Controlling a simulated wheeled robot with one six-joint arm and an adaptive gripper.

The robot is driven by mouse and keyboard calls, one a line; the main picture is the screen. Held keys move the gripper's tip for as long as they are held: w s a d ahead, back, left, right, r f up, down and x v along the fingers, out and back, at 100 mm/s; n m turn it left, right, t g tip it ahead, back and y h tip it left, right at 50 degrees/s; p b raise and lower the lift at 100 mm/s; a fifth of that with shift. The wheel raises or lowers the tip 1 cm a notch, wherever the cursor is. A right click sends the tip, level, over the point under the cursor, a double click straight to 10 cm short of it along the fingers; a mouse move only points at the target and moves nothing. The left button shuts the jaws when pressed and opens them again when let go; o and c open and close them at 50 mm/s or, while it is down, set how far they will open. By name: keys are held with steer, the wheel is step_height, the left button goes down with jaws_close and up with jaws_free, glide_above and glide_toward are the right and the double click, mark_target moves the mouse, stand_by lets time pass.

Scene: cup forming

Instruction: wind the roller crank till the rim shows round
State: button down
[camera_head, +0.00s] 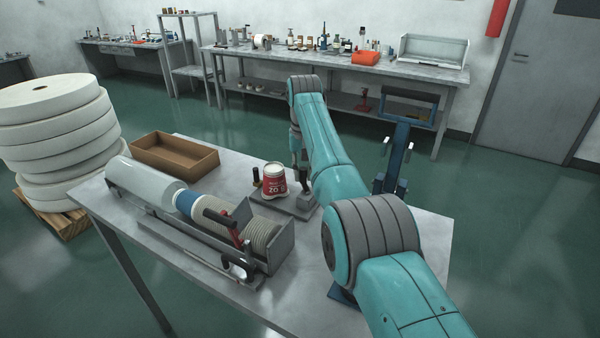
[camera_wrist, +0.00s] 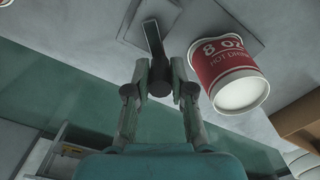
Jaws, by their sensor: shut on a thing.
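The paper cup (camera_head: 273,182) with a red band stands on a grey baseplate (camera_head: 285,206), a pale round end facing up. Its lettering looks upside down in the head view. In the wrist view the cup (camera_wrist: 226,66) is right of my gripper (camera_wrist: 160,88) and apart from it. My gripper is shut on the dark knob of the roller crank (camera_wrist: 154,40), whose grey arm runs up in the wrist view. In the head view the crank (camera_head: 307,183) is right of the cup. The rim's shape cannot be made out.
A machine with a large paper roll (camera_head: 140,182) lies at the table's left front. An empty brown tray (camera_head: 174,154) is behind it. A dark post (camera_head: 256,180) stands just left of the cup. A blue stand (camera_head: 393,160) is at the right.

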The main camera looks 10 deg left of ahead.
steer(key=m, duration=0.1)
steer(key=d+m, duration=0.1)
steer(key=m, duration=0.2)
steer(key=shift+w+d+m, duration=0.2)
steer(key=shift+d+m, duration=0.05)
steer(key=shift+m, duration=0.05)
steer(key=shift+s+d+m, duration=0.1)
steer(key=shift+d+m, duration=0.25)
steer(key=shift+m, duration=0.7)
steer(key=shift+d+m, duration=0.3)
steer(key=shift+m, duration=0.75)
steer(key=c, duration=1)
jaws_free()
step_height(320, 180, up, 12)
steer(key=shift+f, duration=0.1)
